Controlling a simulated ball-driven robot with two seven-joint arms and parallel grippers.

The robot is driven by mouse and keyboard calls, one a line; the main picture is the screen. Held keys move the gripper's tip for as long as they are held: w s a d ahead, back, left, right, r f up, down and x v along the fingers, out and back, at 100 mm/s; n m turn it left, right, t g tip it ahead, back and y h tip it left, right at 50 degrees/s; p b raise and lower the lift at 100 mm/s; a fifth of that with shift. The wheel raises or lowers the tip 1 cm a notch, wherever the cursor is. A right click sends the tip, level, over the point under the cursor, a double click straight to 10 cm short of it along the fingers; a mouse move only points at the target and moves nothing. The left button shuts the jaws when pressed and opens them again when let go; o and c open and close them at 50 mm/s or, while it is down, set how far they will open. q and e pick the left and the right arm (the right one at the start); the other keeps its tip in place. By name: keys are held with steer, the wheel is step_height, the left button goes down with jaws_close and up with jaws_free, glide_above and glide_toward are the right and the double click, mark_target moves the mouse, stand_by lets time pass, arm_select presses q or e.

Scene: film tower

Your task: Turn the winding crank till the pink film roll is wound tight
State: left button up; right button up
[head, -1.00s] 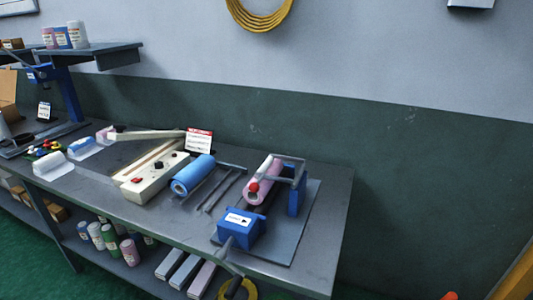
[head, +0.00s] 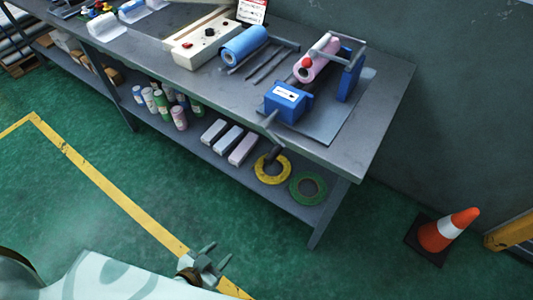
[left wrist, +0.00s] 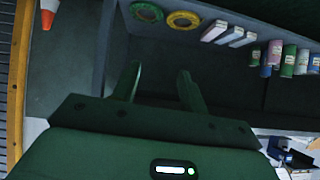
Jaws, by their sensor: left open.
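The winder stands at the right end of the bench, with a blue front block (head: 288,101) and a blue rear post (head: 350,75). The pink film roll (head: 318,66) lies between them, with a red knob beside it. The winding crank (head: 269,119) sticks out from the front block over the bench's front edge, its dark handle (head: 272,155) hanging low. My left gripper (head: 217,256) is open and empty over the floor in front of the bench, well short of the crank. Its two spread fingers (left wrist: 158,80) show in the left wrist view. My right gripper is out of view.
The bench (head: 385,110) also holds a blue roll (head: 244,45) and a cream device (head: 198,40). Its lower shelf carries bottles, boxes, a yellow tape roll (head: 258,174) and a green one (head: 294,190). A traffic cone (head: 448,230) stands right. Green floor in front is clear.

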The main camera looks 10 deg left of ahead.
mark_target(267, 162)
arm_select(q)
steer(key=w+d+r+t+h, duration=0.1)
steer(key=w+d+r+t, duration=0.2)
steer(key=r, duration=0.7)
steer(key=w+d+r+t+h, duration=0.15)
steer(key=w+r+t, duration=0.3)
steer(key=r, duration=0.45)
steer(key=shift+n+g, duration=0.4)
steer(key=shift+g, duration=0.05)
steer(key=b+x, duration=0.3)
steer(key=x, duration=1.3)
steer(key=shift+w, duration=0.25)
steer(key=shift+r, duration=0.1)
jaws_close()
